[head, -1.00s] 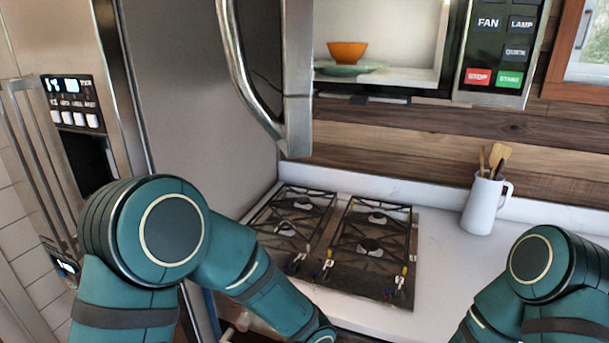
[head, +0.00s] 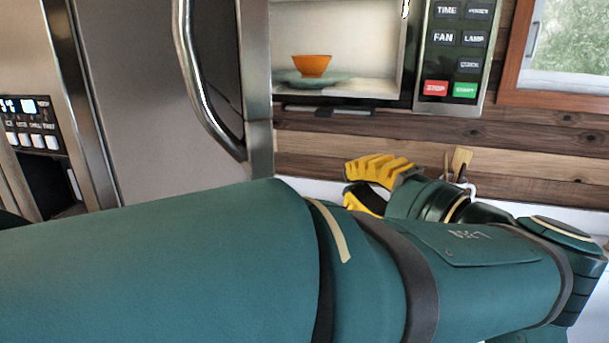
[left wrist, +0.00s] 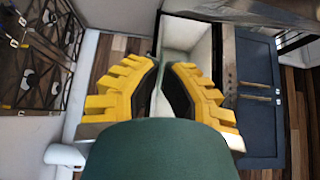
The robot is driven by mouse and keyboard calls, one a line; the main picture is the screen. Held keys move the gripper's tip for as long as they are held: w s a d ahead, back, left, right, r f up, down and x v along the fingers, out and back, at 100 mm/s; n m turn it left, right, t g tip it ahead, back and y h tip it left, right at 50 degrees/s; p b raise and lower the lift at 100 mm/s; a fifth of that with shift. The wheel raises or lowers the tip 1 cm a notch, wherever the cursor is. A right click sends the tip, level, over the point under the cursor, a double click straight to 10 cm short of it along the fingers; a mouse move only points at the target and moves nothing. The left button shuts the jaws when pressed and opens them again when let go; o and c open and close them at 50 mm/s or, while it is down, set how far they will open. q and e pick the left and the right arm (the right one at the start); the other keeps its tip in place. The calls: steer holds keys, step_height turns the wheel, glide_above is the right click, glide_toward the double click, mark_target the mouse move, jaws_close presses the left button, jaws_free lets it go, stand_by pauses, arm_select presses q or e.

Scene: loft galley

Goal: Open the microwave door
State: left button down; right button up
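The microwave (head: 398,60) hangs on the wood-plank wall, its pale inside showing in the head view. Its door (head: 258,90) stands swung out at the left, with a curved metal handle (head: 192,85). My left arm crosses the lower head view and folds back at the right. My left gripper (head: 347,183), yellow-fingered, is below the microwave, to the right of the door and apart from the handle. In the left wrist view its fingertips (left wrist: 161,62) come close together with nothing seen held between them. My right gripper is not in view.
An orange bowl (head: 312,66) sits on a plate (head: 322,80) inside the microwave. Wooden utensils (head: 461,160) show behind my arm. The stove (left wrist: 38,60) shows in the left wrist view; my arm hides it in the head view.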

arm_select(q)
steer(key=w+a, duration=0.6)
steer(key=a, duration=0.3)
steer(key=shift+s+a+f, duration=0.1)
steer(key=shift+s+a, duration=0.05)
stand_by(0.4)
